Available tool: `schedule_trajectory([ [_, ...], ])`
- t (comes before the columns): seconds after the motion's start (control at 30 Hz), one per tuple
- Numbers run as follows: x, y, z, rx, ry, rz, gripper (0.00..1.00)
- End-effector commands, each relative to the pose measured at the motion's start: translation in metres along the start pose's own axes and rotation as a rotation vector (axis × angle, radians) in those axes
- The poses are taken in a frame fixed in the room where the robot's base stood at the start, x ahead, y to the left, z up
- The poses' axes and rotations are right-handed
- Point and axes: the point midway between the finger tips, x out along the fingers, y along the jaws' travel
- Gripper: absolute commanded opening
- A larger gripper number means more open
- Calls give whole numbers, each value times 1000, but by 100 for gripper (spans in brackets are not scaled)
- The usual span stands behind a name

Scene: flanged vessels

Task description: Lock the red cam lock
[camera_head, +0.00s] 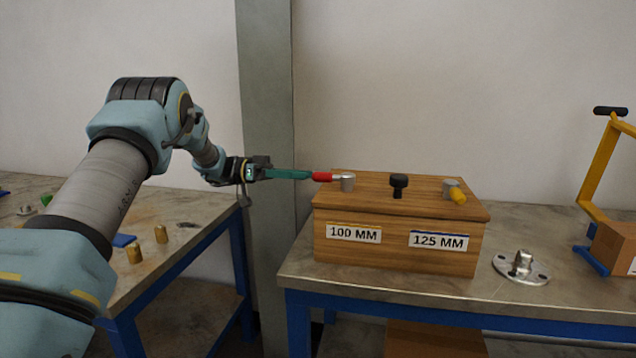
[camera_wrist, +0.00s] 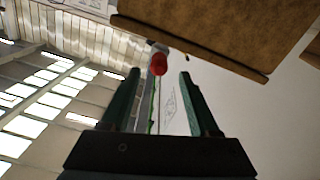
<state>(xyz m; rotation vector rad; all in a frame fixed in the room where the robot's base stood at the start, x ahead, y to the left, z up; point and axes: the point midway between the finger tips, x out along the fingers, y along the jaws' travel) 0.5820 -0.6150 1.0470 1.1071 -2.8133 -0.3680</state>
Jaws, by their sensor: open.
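The red cam lock (camera_head: 322,177) is a short red handle on a grey metal post (camera_head: 347,183) at the left end of the wooden box top. The handle points left from the post, past the box edge. My gripper (camera_head: 308,175) reaches in from the left with its green fingers level with the handle. In the wrist view the red handle end (camera_wrist: 159,64) shows ahead, between the open fingertips (camera_wrist: 160,75). I cannot tell whether a finger touches the handle.
The wooden box (camera_head: 396,216) carries labels 100 MM and 125 MM. A black knob (camera_head: 398,184) and a yellow-handled cam lock (camera_head: 456,194) are on its top. A flanged metal part (camera_head: 521,267) and a yellow frame (camera_head: 598,165) stand to the right. A grey column (camera_head: 265,90) rises behind my gripper.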

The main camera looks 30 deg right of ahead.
Motion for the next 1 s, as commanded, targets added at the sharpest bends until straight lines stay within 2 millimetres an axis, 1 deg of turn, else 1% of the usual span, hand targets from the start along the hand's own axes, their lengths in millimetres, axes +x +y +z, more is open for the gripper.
schedule_trajectory([
  [0.03,-10,-1,3,2,-1,-3,62],
  [0.1,-20,-1,2,2,-1,-2,62],
  [0.2,-30,0,1,2,-1,-1,62],
  [0.3,-35,0,0,1,-1,0,62],
  [0.83,-36,0,-1,2,0,-2,62],
  [0.93,-40,-5,-8,24,17,-56,62],
  [1.0,-48,-14,-22,63,49,-158,62],
])
